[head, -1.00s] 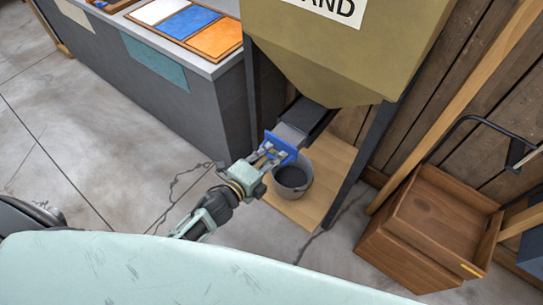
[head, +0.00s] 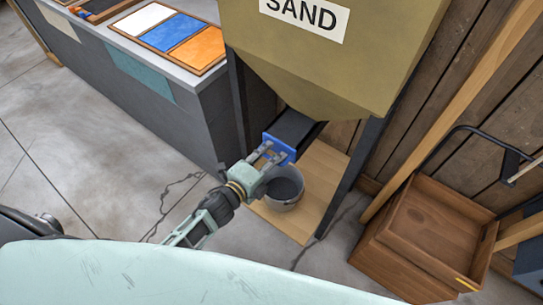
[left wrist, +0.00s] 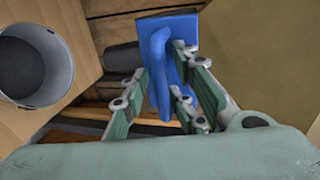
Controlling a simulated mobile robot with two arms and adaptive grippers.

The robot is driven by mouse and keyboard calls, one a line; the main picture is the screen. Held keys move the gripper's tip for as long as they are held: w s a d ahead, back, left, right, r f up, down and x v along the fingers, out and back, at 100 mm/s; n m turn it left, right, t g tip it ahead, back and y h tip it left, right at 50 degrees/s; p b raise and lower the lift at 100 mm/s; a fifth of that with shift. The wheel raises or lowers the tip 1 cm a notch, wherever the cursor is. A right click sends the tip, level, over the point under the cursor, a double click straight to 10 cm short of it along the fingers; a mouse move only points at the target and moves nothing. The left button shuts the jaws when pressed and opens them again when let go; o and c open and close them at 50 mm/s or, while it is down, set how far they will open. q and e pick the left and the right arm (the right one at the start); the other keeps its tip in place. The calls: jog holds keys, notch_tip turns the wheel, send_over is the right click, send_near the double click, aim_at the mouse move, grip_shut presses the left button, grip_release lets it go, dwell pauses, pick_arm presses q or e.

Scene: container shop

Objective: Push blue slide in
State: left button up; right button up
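The blue slide (head: 279,147) is a blue plate with a handle at the front of the dark chute under the sand hopper (head: 330,60). The plate sits close against the chute mouth. My left gripper (head: 270,153) is at its front face. In the left wrist view the blue slide (left wrist: 178,40) fills the space ahead, and its looped handle lies between the spread fingers of my left gripper (left wrist: 168,80). The fingers look apart, without a clear grip on the handle. My right gripper is not in view.
A grey bucket (head: 285,188) stands on a wooden board (head: 310,215) just below the chute. Dark hopper legs (head: 350,180) stand on either side. A grey counter (head: 190,110) with coloured panels is at the left, and wooden boxes (head: 430,235) are at the right.

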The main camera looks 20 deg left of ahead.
pick_arm(q)
jog(key=shift+s+d+r, duration=0.2)
jog(key=shift+d, duration=0.1)
jog(key=shift+s+a, duration=0.1)
jog(key=shift+s, duration=0.25)
jog(key=v, duration=1.1)
jog(key=shift+a, duration=0.3)
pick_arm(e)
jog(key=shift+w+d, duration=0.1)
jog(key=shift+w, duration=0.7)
